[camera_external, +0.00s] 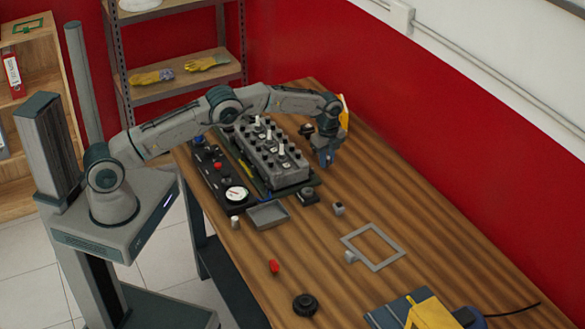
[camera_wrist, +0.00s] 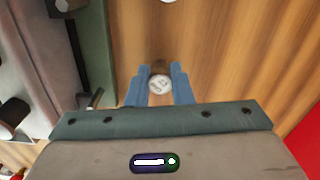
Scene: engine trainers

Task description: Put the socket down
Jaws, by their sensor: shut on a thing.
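My gripper (camera_external: 326,160) is over the table just right of the engine block, pointing down. In the wrist view its two blue fingers (camera_wrist: 160,88) are shut on a small round socket (camera_wrist: 160,85) with a pale, marked end face and a darker brownish side. In the external view the fingers hide the socket. I cannot tell whether it touches the wooden table (camera_external: 440,240) or hangs a little above it.
The engine block (camera_external: 265,155) and the gauge panel (camera_external: 212,175) stand left of my gripper. A grey tray (camera_external: 268,215), a small grey block (camera_external: 339,208) and a square frame outline (camera_external: 392,261) lie nearer the front.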

